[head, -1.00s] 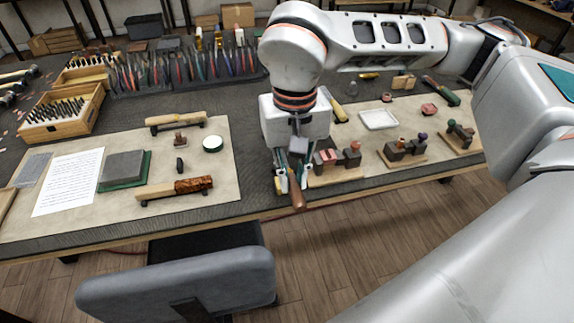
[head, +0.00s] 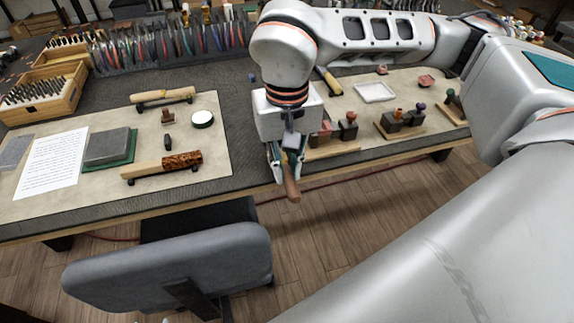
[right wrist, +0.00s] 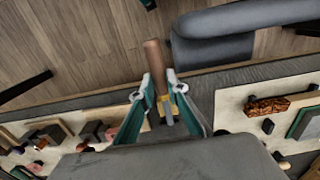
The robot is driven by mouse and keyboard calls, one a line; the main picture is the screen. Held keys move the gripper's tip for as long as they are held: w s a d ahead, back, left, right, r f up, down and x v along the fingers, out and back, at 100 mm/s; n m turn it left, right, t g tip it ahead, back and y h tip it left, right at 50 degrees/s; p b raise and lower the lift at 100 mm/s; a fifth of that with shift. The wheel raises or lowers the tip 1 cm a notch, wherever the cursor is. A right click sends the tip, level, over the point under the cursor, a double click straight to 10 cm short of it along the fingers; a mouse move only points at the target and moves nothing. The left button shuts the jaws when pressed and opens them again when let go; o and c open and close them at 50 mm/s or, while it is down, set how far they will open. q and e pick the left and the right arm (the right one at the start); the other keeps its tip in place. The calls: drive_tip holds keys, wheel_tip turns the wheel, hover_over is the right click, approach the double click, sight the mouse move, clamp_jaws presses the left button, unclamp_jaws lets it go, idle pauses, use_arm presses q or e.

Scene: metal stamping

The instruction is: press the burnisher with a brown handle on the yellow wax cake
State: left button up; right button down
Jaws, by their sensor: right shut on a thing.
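My right gripper (head: 286,165) points down near the bench's front edge and is shut on the burnisher with a brown handle (head: 292,186). In the right wrist view the brown handle (right wrist: 153,60) sticks out past the fingertips (right wrist: 160,88), toward the floor side. The grey metal part (right wrist: 168,113) lies between the fingers. I cannot make out the yellow wax cake for certain; the gripper and arm hide part of the bench. My left gripper is not in view.
A pale mat (head: 217,160) at left holds a wood-handled tool (head: 180,162), a round tin (head: 202,118) and a paper sheet (head: 52,165). Right of the gripper are stamp stands (head: 400,128) and a white tray (head: 376,91). A chair (head: 170,262) stands in front.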

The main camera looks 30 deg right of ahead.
sight(287, 172)
drive_tip(key=shift+f+b, duration=0.4)
drive_tip(key=shift+f, duration=0.2)
idle(1.9)
drive_tip(key=shift+r+p, duration=2.3)
drive_tip(key=shift+r, duration=1.3)
